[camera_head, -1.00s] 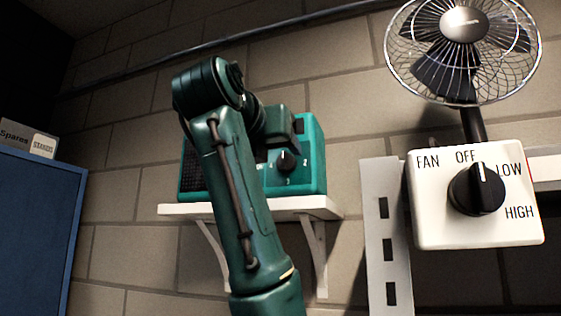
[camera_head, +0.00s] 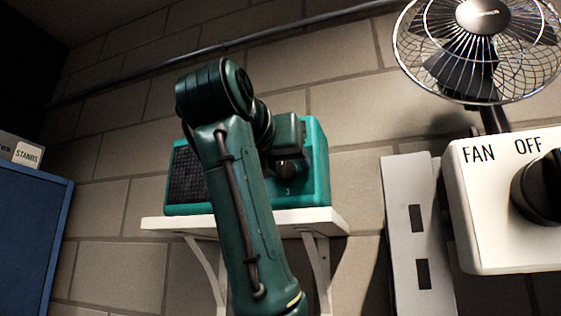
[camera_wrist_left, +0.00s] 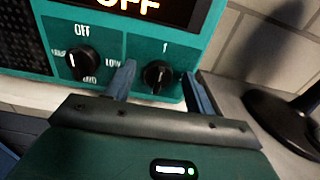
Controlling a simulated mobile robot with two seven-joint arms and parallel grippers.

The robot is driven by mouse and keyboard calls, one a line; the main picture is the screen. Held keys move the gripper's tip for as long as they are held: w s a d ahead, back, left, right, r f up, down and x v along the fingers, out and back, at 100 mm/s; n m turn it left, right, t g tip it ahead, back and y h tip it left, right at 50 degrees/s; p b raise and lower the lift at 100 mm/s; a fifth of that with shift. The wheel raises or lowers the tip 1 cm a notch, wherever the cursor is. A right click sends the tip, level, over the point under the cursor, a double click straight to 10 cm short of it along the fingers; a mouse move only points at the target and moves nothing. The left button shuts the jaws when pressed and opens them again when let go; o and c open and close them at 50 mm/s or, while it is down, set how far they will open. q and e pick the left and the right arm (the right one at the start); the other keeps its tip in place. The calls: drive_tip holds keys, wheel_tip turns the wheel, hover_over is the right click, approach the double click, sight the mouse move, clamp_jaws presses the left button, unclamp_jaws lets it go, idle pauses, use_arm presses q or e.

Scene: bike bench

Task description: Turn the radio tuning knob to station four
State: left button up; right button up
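The teal radio (camera_head: 318,160) sits on a white wall shelf, partly hidden behind my left arm. Its black tuning knob (camera_head: 290,170) shows just below my left gripper (camera_head: 291,150), with a "3" under it. In the left wrist view the tuning knob (camera_wrist_left: 157,76) has a "1" above it, and its exact pointing is hard to read. My left gripper (camera_wrist_left: 160,82) is open, one finger on each side of the knob. I cannot tell whether the fingers touch it. A second black knob (camera_wrist_left: 82,64), marked "OFF" and "LOW", is left of the fingers. My right gripper is out of view.
A lit display (camera_wrist_left: 140,8) reads "OFF" above the knobs. A white fan control box (camera_head: 500,220) with a black dial (camera_head: 540,190) and a caged fan (camera_head: 478,50) stand right of the shelf (camera_head: 160,224). A blue cabinet (camera_head: 30,240) is at left.

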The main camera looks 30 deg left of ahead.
use_arm(q)
drive_tip(key=c, duration=0.9)
drive_tip(key=shift+c, duration=0.2)
